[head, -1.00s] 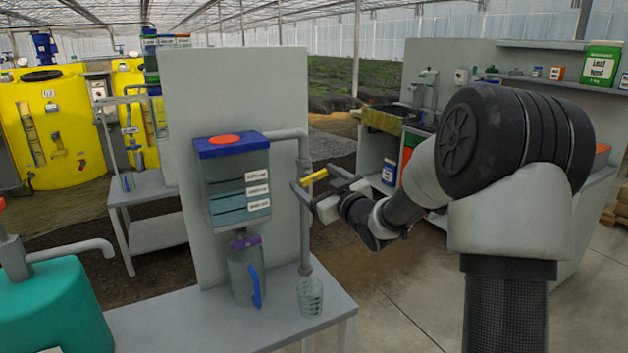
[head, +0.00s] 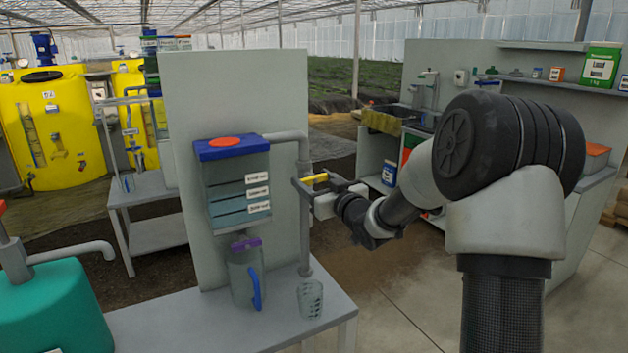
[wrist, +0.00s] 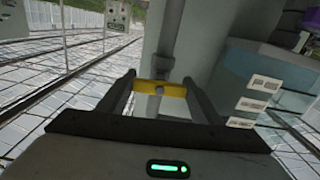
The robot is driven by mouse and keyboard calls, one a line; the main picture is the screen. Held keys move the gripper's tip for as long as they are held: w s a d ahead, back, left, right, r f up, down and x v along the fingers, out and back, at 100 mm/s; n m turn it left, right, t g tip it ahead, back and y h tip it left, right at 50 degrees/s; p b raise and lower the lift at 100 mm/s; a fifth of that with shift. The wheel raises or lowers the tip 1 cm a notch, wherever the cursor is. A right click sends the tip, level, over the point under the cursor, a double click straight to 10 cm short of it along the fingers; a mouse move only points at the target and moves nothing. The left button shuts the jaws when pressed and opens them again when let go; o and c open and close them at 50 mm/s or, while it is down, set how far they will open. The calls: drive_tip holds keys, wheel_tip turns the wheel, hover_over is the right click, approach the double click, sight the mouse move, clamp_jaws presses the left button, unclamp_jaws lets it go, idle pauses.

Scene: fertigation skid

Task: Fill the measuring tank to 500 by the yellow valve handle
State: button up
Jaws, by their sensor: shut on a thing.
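The measuring tank (head: 230,175) is a clear box with a blue lid and an orange-red disc, fixed to a grey panel. It carries three white labels, too small to read; its liquid level is unclear. The yellow valve handle (head: 314,178) sits on the grey pipe right of the tank. My gripper (head: 308,184) is shut on the handle. In the wrist view, the handle (wrist: 172,89) lies crosswise between the two fingers of my gripper (wrist: 158,82). The tank also shows at the right of the wrist view (wrist: 235,75).
Below the tank are a purple handle (head: 246,244) and a clear jug with a blue grip (head: 242,280). A small clear cup (head: 310,298) stands on the bench (head: 215,325) under the pipe. A green container (head: 55,315) is at lower left.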

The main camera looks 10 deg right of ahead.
drive_tip(key=shift+m, duration=0.5)
drive_tip(key=o, duration=1.1)
drive_tip(key=shift+c, duration=0.2)
drive_tip(key=p+v, duration=0.1)
drive_tip(key=v, duration=1.6)
drive_tip(key=shift+s, duration=0.2)
